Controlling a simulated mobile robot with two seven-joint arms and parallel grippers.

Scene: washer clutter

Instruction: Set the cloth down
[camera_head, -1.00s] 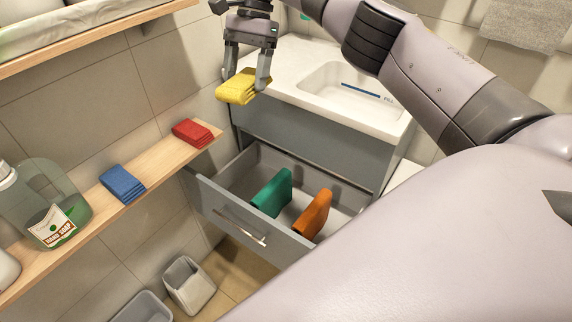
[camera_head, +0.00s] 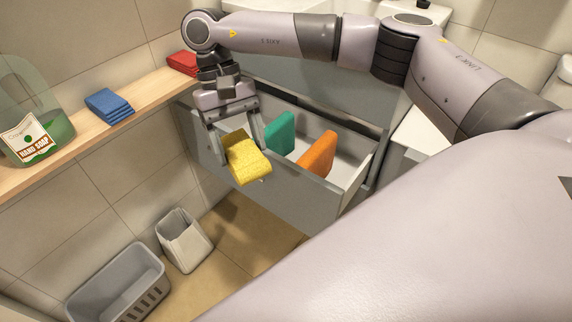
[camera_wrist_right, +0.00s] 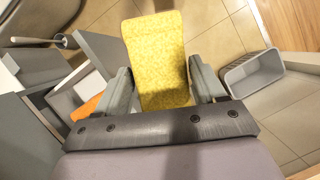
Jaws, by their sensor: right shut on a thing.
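My right gripper (camera_head: 236,140) is shut on a folded yellow cloth (camera_head: 248,158). It holds the cloth in the air, in front of or over the front of the open drawer (camera_head: 300,198). The cloth also shows between the fingers in the right wrist view (camera_wrist_right: 156,60). A green cloth (camera_head: 281,132) and an orange cloth (camera_head: 317,155) stand upright in the drawer. A folded blue cloth (camera_head: 109,107) and a red cloth (camera_head: 183,63) lie on the wooden shelf (camera_head: 150,93). The gripper and cloth hide the drawer's left part. My left gripper is not in view.
A hand soap bottle (camera_head: 35,135) stands on the shelf at the left. A grey basket (camera_head: 118,284) and a small bin (camera_head: 185,240) stand on the floor below. The shelf is bare between the blue and red cloths.

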